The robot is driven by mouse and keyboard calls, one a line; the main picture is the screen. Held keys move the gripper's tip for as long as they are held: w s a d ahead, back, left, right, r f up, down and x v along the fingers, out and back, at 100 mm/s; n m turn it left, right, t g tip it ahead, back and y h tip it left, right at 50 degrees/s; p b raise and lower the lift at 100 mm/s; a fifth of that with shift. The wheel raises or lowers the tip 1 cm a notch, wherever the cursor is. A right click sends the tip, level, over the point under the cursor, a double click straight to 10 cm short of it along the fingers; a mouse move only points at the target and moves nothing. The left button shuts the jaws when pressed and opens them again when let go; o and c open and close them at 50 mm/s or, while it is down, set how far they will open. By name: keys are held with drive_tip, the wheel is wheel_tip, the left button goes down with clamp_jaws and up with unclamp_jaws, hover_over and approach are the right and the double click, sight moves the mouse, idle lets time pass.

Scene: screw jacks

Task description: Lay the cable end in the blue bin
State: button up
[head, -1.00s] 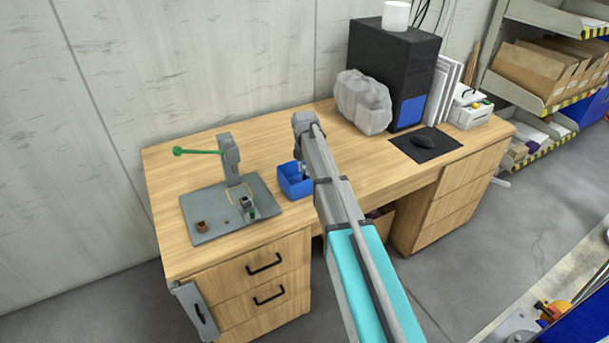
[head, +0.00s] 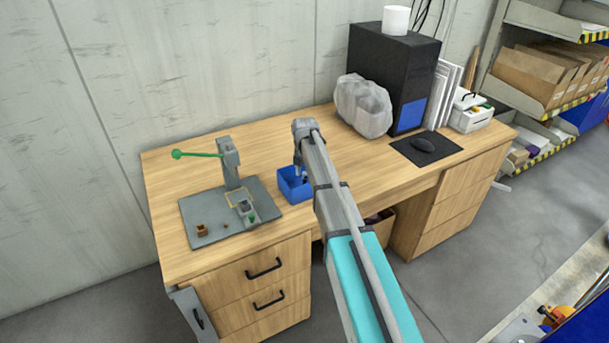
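The blue bin (head: 292,190) stands on the desk, right of a grey plate (head: 205,228). My gripper (head: 299,177) points down at the bin, its tip at or inside the opening. It is small and partly hidden by my arm, so I cannot tell whether it is open or shut. I cannot make out the cable end. A thin yellow line (head: 236,192) runs on the plate near a grey upright post with a green lever (head: 197,154).
Small brown and grey parts lie on the plate. A crumpled grey bag (head: 362,106), a black computer tower (head: 396,70) and a mouse on a black mat (head: 424,146) stand to the right. The desk behind the bin is clear.

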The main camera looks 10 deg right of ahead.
sight(305, 173)
drive_tip(key=shift+r, duration=0.2)
wheel_tip(305, 173, up, 12)
drive_tip(key=p, duration=1.2)
idle(0.3)
idle(0.6)
drive_tip(key=s+m, duration=2.6)
drive_tip(key=s, duration=0.4)
drive_tip(key=shift+d, duration=0.2)
